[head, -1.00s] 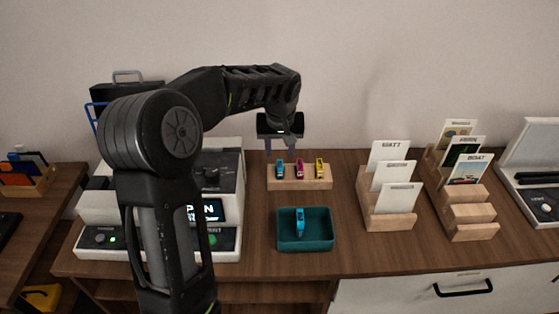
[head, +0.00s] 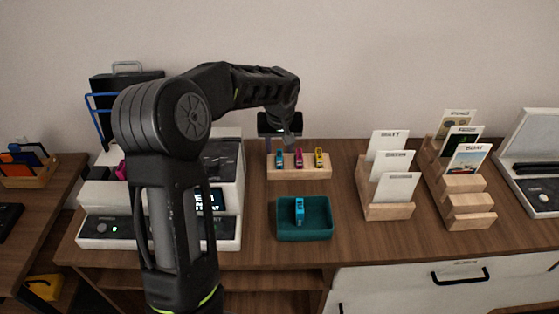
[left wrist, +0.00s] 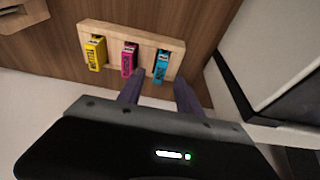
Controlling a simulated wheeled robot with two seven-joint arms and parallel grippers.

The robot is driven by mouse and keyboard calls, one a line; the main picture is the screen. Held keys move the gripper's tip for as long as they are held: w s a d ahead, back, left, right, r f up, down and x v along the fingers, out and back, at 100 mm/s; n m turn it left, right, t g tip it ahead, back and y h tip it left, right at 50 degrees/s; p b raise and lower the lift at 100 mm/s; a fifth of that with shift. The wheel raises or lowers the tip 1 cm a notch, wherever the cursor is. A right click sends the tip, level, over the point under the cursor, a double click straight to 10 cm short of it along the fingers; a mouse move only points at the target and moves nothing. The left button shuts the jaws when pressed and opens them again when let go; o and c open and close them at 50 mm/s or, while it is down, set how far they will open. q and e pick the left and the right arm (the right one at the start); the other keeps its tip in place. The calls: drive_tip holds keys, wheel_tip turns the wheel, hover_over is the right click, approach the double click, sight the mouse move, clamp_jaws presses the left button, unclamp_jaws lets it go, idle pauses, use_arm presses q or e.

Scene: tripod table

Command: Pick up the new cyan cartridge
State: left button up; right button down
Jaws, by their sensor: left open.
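A cyan cartridge (head: 280,158) stands in the left slot of a wooden holder (head: 300,174), beside a magenta cartridge (head: 299,158) and a yellow one (head: 319,157). In the left wrist view the cyan cartridge (left wrist: 161,66) is at the right end of the holder (left wrist: 146,41). My left gripper (head: 282,144) is open and empty at the holder's cyan end. Its two fingertips (left wrist: 160,78) appear on either side of the cyan cartridge's lower end; I cannot tell whether they touch it. Another cyan cartridge (head: 299,209) is in a teal tray (head: 305,234). My right gripper is not in view.
A white printer-like machine (head: 228,225) stands left of the holder, partly hidden by my left arm. Wooden card stands (head: 388,211) and (head: 470,223) are to the right. Table around the tray is clear. The wall is close behind.

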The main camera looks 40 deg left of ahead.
sight(279, 155)
use_arm(q)
drive_tip(key=x, duration=0.4)
drive_tip(key=shift+f+p, duration=0.1)
drive_tip(key=shift+p, duration=0.25)
clamp_jaws()
idle(0.4)
